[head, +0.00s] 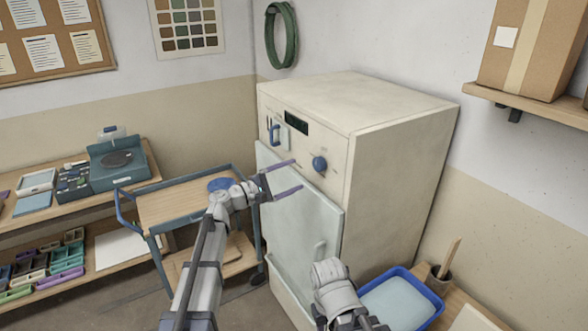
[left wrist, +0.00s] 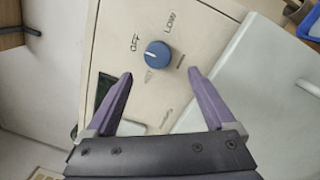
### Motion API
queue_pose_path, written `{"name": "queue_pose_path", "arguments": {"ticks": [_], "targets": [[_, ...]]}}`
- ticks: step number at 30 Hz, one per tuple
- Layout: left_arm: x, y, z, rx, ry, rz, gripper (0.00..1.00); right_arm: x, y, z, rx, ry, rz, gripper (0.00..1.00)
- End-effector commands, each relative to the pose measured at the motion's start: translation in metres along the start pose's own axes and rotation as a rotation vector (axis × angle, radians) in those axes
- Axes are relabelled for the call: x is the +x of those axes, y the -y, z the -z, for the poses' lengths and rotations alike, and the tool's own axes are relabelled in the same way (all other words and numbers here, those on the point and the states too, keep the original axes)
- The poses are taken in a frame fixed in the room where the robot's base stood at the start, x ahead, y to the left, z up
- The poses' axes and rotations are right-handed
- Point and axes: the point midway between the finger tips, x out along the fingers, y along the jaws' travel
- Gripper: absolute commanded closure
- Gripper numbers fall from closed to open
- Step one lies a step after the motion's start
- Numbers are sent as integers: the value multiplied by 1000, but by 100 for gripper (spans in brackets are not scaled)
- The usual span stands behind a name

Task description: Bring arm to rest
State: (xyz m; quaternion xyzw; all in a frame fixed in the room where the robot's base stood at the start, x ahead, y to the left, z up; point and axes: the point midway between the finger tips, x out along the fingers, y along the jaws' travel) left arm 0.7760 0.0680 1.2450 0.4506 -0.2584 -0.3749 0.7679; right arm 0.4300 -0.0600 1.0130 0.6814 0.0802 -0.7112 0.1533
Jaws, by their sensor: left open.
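My left gripper (head: 284,180) is open and empty in front of the cream kiln-like cabinet (head: 390,165). Its two purple fingers point at the cabinet's front panel. A blue knob (head: 319,163) on that panel lies beyond the fingertips. In the left wrist view the knob (left wrist: 158,54) shows past the open fingers (left wrist: 160,80), apart from them, with "OFF" and "LOW" printed near it. My right arm (head: 335,287) shows at the lower middle, in front of the cabinet door; its gripper jaws are not visible.
A blue-framed cart (head: 180,205) stands left of the cabinet, close to my left arm. A blue tray (head: 432,298) and a cup with a brush (head: 437,280) are at the lower right. A shelf (head: 530,108) carries a cardboard box (head: 530,45). A workbench (head: 80,195) is on the left.

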Motion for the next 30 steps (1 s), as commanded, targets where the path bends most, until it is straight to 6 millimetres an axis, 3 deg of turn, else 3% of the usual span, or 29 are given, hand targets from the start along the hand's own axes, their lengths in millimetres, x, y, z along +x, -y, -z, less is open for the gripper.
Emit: {"name": "queue_pose_path", "arguments": {"ticks": [4,8,12,16,21,28,30], "targets": [[-5,38,-16,98,-6,128,12,0,0,0,0,0,0,50],[-25,106,-35,284,-10,384,12,0,0,0,0,0,0,50],[-68,178,-47,489,0,704,12,0,0,0,0,0,0,50],[-121,229,-51,651,21,1000,12,0,0,0,0,0,0,50],[-190,262,-53,793,50,1324,12,0,0,0,0,0,0,50],[-272,274,-58,905,82,1682,12,0,0,0,0,0,0,50],[-251,287,-70,936,145,1694,12,4,0,0,0,0,0,50]]}}
